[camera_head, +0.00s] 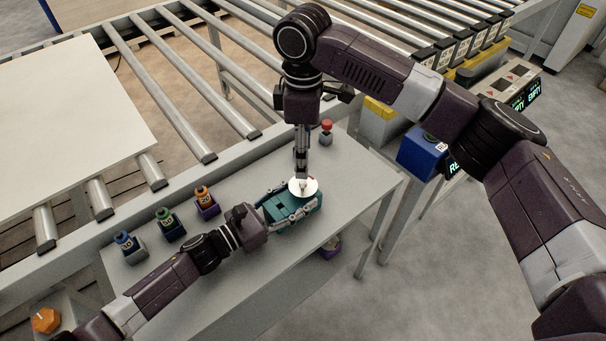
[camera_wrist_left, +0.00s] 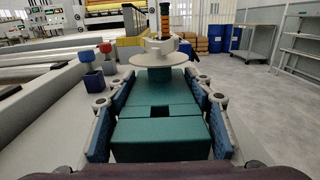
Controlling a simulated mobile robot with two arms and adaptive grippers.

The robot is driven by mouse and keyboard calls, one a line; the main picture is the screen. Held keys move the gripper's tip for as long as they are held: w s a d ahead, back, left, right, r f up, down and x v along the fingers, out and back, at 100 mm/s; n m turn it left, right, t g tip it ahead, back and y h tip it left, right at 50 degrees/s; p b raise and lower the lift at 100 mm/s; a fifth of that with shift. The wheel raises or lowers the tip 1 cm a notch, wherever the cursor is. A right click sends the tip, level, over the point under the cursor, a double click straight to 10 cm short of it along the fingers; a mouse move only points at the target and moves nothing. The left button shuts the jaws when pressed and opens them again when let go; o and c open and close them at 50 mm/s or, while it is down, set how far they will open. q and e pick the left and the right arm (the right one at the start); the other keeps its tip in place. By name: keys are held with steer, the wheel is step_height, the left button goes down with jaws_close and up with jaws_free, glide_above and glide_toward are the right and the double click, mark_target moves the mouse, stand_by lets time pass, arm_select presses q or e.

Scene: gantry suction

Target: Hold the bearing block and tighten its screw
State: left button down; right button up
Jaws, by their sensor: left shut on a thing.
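The teal bearing block (camera_head: 283,210) lies on the grey bench, between the fingers of my left gripper (camera_head: 294,203), which is shut on its two sides. In the left wrist view the block (camera_wrist_left: 160,137) fills the space between the blue-padded fingers. A pale round disc (camera_head: 303,187) sits over the block's far end; it also shows in the left wrist view (camera_wrist_left: 158,58). My right gripper (camera_head: 303,180) points straight down, with its slim tip at the disc's centre. Whether its fingers are closed on anything is unclear. I cannot make out the screw separately.
Small blocks with blue (camera_head: 130,245), green (camera_head: 170,226) and orange (camera_head: 206,202) tops stand on the bench (camera_head: 255,285) left of the bearing block. A red-topped piece (camera_head: 327,130) stands behind it. The roller conveyor (camera_head: 175,95) runs along the back.

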mark_target(303, 182)
step_height(303, 182, down, 8)
steer(key=shift+r, duration=0.15)
steer(key=shift+c, duration=0.4)
steer(key=c, duration=1.1)
steer(key=shift+m, duration=1.2)
steer(key=o, duration=1.2)
steer(key=shift+r, duration=0.1)
